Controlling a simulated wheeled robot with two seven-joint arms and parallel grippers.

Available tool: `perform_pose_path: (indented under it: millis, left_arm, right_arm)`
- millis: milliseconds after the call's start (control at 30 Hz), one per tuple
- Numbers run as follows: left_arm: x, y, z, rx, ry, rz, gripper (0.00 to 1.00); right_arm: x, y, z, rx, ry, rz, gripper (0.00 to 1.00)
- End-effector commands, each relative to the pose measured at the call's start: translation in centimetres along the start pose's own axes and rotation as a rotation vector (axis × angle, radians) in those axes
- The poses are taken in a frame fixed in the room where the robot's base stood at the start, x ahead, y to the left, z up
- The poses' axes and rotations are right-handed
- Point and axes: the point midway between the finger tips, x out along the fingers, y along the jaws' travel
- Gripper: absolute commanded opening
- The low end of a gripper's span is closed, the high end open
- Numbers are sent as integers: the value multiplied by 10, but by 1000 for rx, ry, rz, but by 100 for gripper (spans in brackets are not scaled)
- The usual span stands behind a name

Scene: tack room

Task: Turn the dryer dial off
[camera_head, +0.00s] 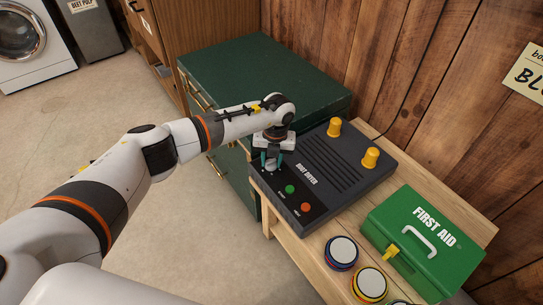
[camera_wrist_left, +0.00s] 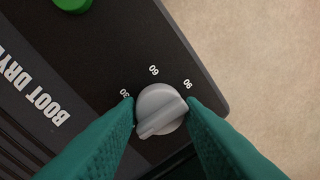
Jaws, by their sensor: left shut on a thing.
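The boot dryer (camera_head: 325,160) is a dark box with vents on a wooden bench. Its grey round dial (camera_wrist_left: 160,110) shows in the left wrist view with a raised ridge across it, running from lower left to upper right. The marks 30, 60 and 90 are printed around it; any off mark is hidden. My left gripper (camera_head: 271,164) is over the dryer's near left corner. Its teal fingers (camera_wrist_left: 160,117) are shut on the dial, one on each side. My right gripper is not in view.
A green button (camera_head: 290,189) and a red button (camera_head: 306,207) sit near the dial. Two yellow knobs (camera_head: 370,157) stand at the dryer's back. A green first aid box (camera_head: 410,225) and several round tins (camera_head: 341,252) are to the right. A dark green cabinet (camera_head: 265,75) stands behind.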

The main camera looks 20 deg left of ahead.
Motion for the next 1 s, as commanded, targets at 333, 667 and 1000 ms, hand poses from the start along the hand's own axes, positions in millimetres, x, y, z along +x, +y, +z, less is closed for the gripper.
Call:
perform_pose_path:
  millis: [333,667,1000]
  left_arm:
    - [0,0,0,-82,-7,0,12]
    - [0,0,0,-87,-7,1,12]
    - [0,0,0,-86,-7,1,55]
  right_arm:
    - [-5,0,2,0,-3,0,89]
    - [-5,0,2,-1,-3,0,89]
    - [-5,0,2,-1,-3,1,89]
